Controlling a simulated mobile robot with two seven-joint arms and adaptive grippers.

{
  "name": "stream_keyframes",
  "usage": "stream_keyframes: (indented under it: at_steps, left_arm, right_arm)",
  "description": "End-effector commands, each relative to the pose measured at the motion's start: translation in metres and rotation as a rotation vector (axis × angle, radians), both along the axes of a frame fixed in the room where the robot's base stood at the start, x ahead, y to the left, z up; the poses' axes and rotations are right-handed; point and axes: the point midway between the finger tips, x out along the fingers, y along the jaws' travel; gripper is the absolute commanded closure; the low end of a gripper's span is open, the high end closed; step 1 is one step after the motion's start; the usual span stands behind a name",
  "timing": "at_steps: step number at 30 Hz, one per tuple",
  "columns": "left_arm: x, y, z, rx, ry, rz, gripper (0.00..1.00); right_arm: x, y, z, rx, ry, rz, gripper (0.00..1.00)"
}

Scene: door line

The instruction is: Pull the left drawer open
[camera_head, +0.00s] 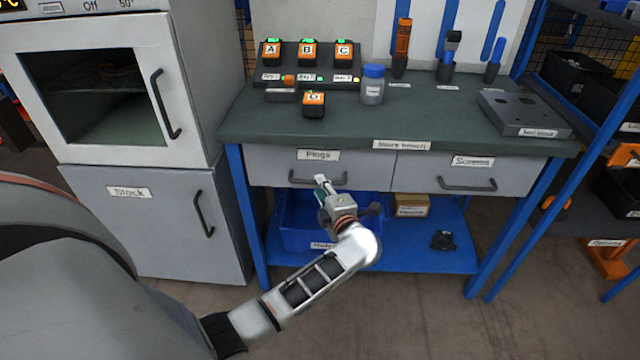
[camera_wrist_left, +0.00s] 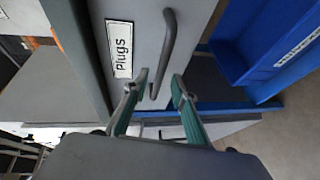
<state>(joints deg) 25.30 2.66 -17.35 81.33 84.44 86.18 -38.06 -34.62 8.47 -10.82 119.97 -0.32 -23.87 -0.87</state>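The left drawer (camera_head: 270,166), labelled Plugs, is in the workbench front and looks shut, flush with the right one. Its dark bar handle (camera_head: 302,181) is partly hidden by my left gripper (camera_head: 323,183), which comes up from below. In the left wrist view the drawer front (camera_wrist_left: 125,22) and the handle (camera_wrist_left: 167,50) are close. My left gripper (camera_wrist_left: 160,76) is open there, with one green finger on each side of the handle's lower end in the picture. I cannot tell whether it touches the handle. My right gripper is not in view.
The right drawer (camera_head: 420,172), labelled Screws, sits beside it. A blue bin (camera_head: 290,238) stands on the lower shelf. A grey cabinet with an oven-like door (camera_head: 100,90) stands on the left. Several tools, a jar (camera_head: 372,86) and lettered blocks stand on the bench top (camera_head: 430,118).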

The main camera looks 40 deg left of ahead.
Motion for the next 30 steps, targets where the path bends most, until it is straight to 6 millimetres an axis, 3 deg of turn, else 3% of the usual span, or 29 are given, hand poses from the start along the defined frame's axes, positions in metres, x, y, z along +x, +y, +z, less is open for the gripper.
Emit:
stream_keyframes:
  at_steps: [7, 18, 21, 22, 30]
  left_arm:
    - [0.017, 0.025, -0.008, 0.001, 0.002, 0.001, 0.74]
    - [0.021, 0.03, -0.006, 0.001, -0.001, 0.0, 0.74]
    - [0.021, 0.03, -0.007, 0.001, -0.001, 0.0, 0.97]
    - [0.021, 0.03, -0.007, 0.001, -0.001, 0.0, 1.0]
    - [0.021, 0.029, -0.007, 0.001, -0.001, 0.0, 1.0]
  right_arm:
    - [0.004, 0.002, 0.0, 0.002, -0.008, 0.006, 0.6]
    - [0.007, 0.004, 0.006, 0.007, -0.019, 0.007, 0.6]
    - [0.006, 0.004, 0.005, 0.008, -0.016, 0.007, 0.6]
    - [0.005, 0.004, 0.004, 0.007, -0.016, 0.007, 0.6]
    - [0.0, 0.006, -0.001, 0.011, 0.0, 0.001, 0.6]
